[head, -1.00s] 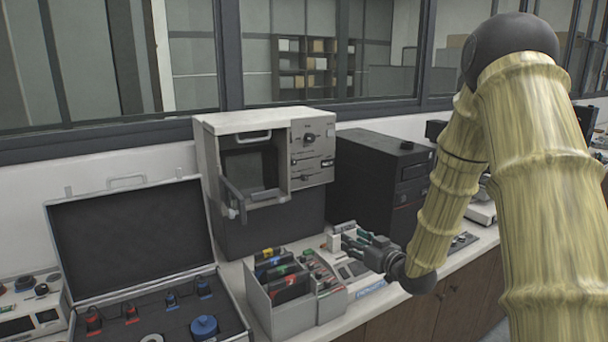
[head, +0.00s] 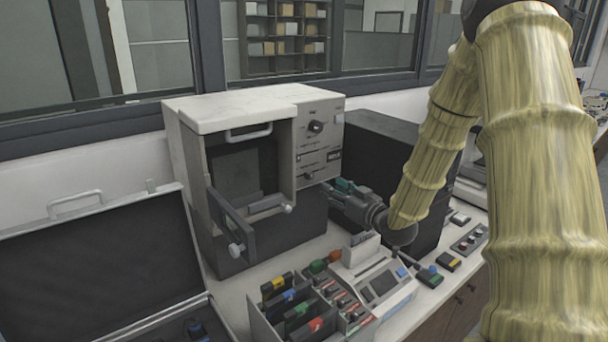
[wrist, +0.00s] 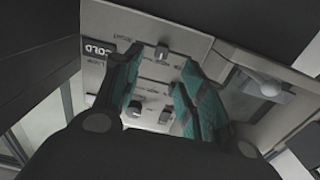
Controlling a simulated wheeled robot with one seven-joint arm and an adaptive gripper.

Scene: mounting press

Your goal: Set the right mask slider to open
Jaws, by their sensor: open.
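The press (head: 245,110) stands on the bench with its front door (head: 232,225) swung open. Its pale control panel (head: 318,105) carries a round dial (head: 315,126) and small sliders below it; a dark label (head: 334,156) sits at the right. The lower slider knob (head: 308,176) also shows in the wrist view (wrist: 163,53), between my fingertips in the picture. I cannot tell for certain which control is the right mask slider. My gripper (head: 337,187) is open and empty, just right of and below the panel. The wrist view shows its green-padded fingers (wrist: 161,62) facing the panel, with no clear contact.
A black cabinet (head: 372,140) stands close behind my gripper. Below are a small white instrument (head: 380,285) and a grey bin (head: 262,325) with coloured items. An open case (head: 95,270) lies at the left. The press door juts out over the bench.

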